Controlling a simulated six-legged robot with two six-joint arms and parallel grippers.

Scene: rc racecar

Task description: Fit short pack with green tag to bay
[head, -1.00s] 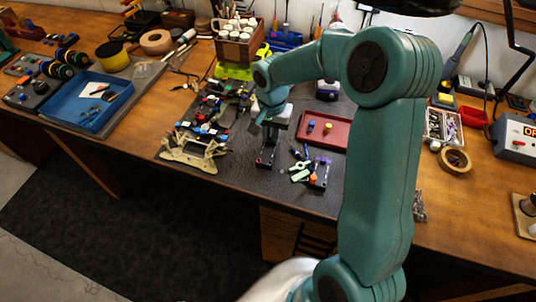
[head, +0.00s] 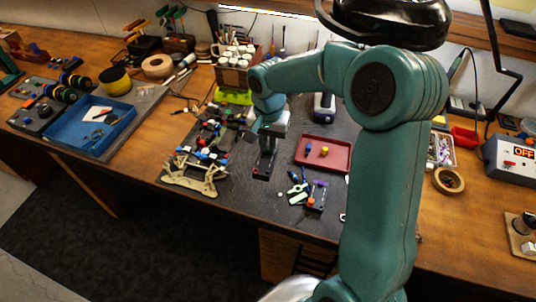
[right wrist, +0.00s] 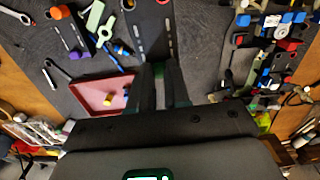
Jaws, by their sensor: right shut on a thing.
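My right gripper (head: 267,133) points down over the back end of a narrow dark holder (head: 263,165) with a red mark at its front. In the right wrist view, its fingers (right wrist: 165,82) are shut on a small dark piece with a green strip, which looks like the short pack with green tag (right wrist: 160,88). The fingers hide most of it. The holder (right wrist: 152,30) runs away beyond the fingertips; I cannot tell if the pack touches it. The car chassis (head: 200,172) lies left of the gripper; its bay is not clearly seen. My left gripper is out of view.
A red tray (head: 322,165) with small blue and yellow parts stands right of the holder. A second holder with purple and orange parts (head: 317,196) and a pale green tool (head: 298,195) lie in front. Dark mat shows between them. A blue tray (head: 90,145) sits far left.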

